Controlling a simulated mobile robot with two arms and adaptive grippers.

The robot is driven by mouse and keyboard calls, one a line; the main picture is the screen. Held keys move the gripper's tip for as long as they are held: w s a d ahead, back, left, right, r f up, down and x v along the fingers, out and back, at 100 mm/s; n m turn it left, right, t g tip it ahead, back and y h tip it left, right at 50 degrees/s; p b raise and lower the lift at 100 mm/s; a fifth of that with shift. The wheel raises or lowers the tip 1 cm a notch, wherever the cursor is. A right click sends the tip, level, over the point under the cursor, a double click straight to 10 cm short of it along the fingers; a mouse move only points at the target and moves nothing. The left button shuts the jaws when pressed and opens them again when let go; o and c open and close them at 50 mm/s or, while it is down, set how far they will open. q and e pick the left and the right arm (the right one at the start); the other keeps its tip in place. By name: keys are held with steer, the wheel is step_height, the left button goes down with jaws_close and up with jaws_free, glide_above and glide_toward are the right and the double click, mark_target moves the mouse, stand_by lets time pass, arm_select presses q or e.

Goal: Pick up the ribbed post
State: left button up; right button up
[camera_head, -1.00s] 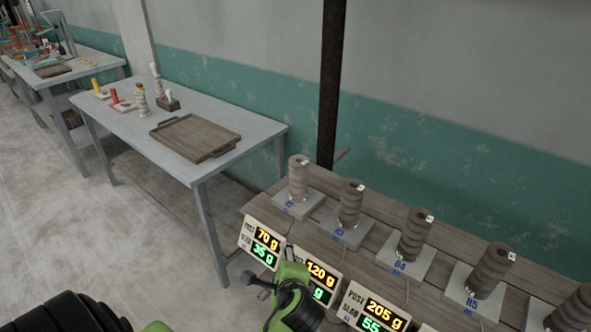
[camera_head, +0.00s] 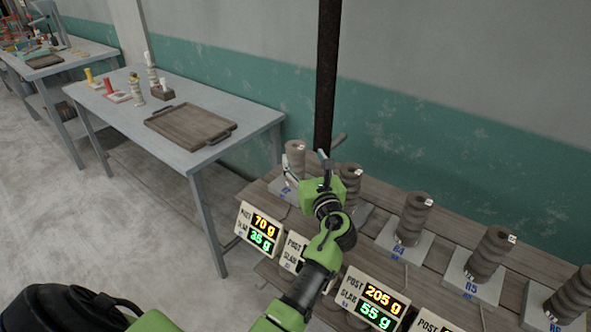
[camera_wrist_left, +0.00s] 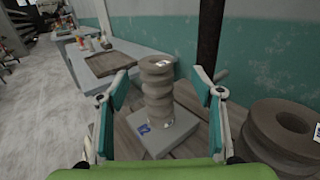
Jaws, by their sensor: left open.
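Several brown ribbed posts stand upright on grey slabs along a wooden bench. The leftmost post (camera_head: 296,157) is partly behind my left gripper (camera_head: 330,157) in the head view. In the left wrist view, this ribbed post (camera_wrist_left: 157,85) stands upright on its slab (camera_wrist_left: 158,140), which has a blue mark. It appears between the two open fingers of my left gripper (camera_wrist_left: 160,88), ahead of them and apart from them. The second post (camera_head: 350,180) is just right of the gripper; a post also shows large at the right of the wrist view (camera_wrist_left: 285,130). My right gripper is not in view.
Display signs line the bench front, one reading 70 g and 35 g (camera_head: 260,230), another 205 g and 55 g (camera_head: 375,300). More posts (camera_head: 413,218) stand to the right. A grey table (camera_head: 215,150) with a wooden tray (camera_head: 165,112) is at left. A dark pole (camera_head: 326,80) rises behind.

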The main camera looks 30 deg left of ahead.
mark_target(296, 148)
arm_select(q)
steer(key=shift+x, duration=0.9)
steer(key=b+x, duration=0.2)
steer(key=x, duration=0.1)
steer(key=f+b+x, duration=0.1)
steer(key=shift+s+a+b, duration=0.1)
steer(key=shift+a+b, duration=0.2)
steer(key=shift+a, duration=0.1)
steer(key=shift+w+a+r, duration=0.2)
steer(key=shift+w+a, duration=0.05)
steer(key=shift+a, duration=0.1)
steer(key=shift+r, duration=0.1)
steer(key=c, duration=1.7)
jaws_close()
